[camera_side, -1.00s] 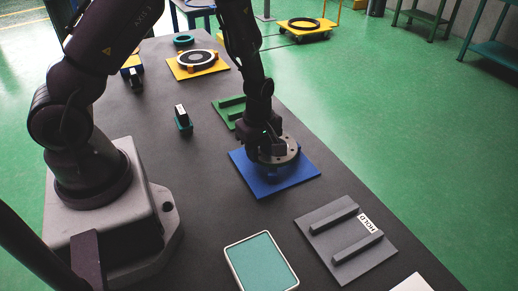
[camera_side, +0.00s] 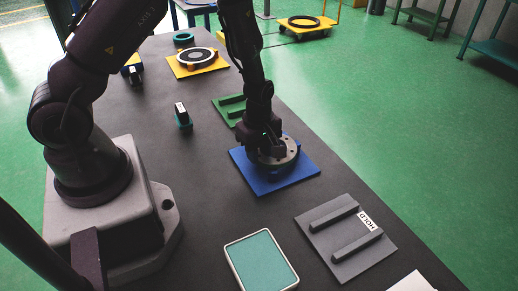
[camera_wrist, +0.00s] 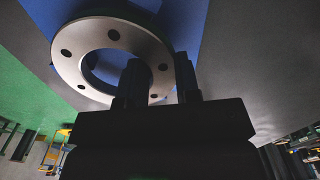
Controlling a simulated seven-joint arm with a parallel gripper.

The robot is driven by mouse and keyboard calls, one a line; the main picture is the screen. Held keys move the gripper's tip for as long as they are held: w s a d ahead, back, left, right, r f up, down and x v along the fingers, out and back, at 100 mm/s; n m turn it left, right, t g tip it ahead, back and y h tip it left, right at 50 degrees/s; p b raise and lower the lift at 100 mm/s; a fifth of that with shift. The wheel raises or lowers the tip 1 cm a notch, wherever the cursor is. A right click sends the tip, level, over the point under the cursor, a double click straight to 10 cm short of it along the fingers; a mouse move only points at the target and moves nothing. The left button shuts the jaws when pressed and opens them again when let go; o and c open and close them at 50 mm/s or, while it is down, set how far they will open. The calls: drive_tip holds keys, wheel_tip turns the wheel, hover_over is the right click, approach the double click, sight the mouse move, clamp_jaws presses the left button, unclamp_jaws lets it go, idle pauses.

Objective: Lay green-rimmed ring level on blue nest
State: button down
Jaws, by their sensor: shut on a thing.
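My gripper (camera_side: 263,150) is shut on the rim of a grey metal flanged ring (camera_side: 291,154), over the middle of the blue nest (camera_side: 297,181). In the wrist view one finger stands inside the ring's hole and one outside, with the gripper (camera_wrist: 160,78) across the near rim. The ring (camera_wrist: 88,37) shows several bolt holes and blue through its centre. It looks about level, low over the nest; I cannot tell whether it touches.
A grey plate with two bars, labelled HOLD (camera_side: 318,222), lies at the front right. A green plate with bars (camera_side: 226,105) is just behind the nest. A yellow plate (camera_side: 181,71) bears another ring (camera_side: 211,60). A teal-topped tray (camera_side: 262,262) stands in front.

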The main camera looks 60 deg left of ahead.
drive_tip(key=shift+w+f, duration=0.1)
drive_tip(key=c, duration=0.8)
unclamp_jaws()
drive_tip(key=shift+o, duration=0.2)
drive_tip(key=shift+r, duration=3.5)
